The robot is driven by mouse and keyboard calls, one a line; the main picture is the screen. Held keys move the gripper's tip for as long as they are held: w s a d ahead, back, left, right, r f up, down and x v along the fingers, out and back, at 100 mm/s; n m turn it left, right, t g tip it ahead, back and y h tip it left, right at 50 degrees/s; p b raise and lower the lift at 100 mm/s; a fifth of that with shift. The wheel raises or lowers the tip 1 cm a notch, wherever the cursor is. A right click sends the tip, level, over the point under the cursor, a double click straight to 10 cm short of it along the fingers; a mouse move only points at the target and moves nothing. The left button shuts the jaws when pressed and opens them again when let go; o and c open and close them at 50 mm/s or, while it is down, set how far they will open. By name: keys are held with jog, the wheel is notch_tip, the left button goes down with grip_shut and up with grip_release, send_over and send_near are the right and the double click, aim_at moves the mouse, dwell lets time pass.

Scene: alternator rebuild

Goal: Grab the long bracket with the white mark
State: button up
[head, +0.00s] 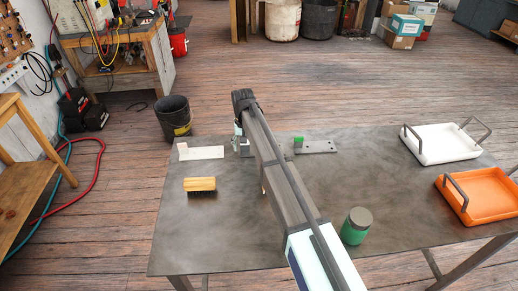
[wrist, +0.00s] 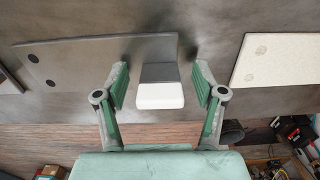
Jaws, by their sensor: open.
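In the wrist view a long dark grey bracket (wrist: 75,62) with two round holes lies flat on the table. At its right end a tab (wrist: 159,72) stands up and carries a white mark (wrist: 160,95). My gripper (wrist: 160,90) is open, with one finger on each side of the white-marked tab and visible gaps. In the head view my arm hides most of this bracket and the gripper. Another grey bracket with a green mark (head: 318,146) lies to the right of my arm. A pale plate (head: 206,153) with a pinkish end lies to the left.
A wooden brush (head: 200,184) lies at the table's left, and a green jar (head: 355,227) stands at the front right. A white tray (head: 447,156) and an orange tray (head: 490,184) with raised handles sit at the right. The table (head: 220,235) is clear at front left.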

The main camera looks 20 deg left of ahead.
grip_shut()
jog(key=shift+r, duration=0.15)
